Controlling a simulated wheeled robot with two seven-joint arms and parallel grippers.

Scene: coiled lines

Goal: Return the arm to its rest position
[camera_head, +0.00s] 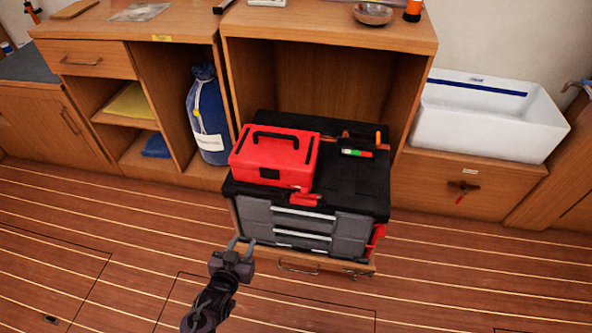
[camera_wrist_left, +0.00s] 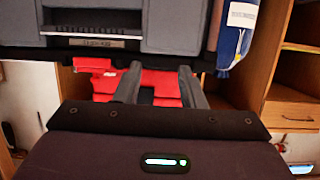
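My left gripper (camera_head: 241,241) is in front of the lower left corner of the black and grey tool chest (camera_head: 347,222). In the left wrist view its two fingers (camera_wrist_left: 158,75) stand apart with nothing held between them. A red toolbox (camera_head: 272,158) with a black handle sits on top of the chest; red also shows behind the fingers in the left wrist view (camera_wrist_left: 150,84). My left arm comes up from the bottom of the head view. My right gripper is in neither view.
The chest stands before an open cabinet bay (camera_head: 300,88). A blue bag (camera_head: 209,125) stands in the cabinet to the left. A white basin (camera_head: 487,125) is at the right. The wooden floor (camera_head: 90,250) is clear at left and right.

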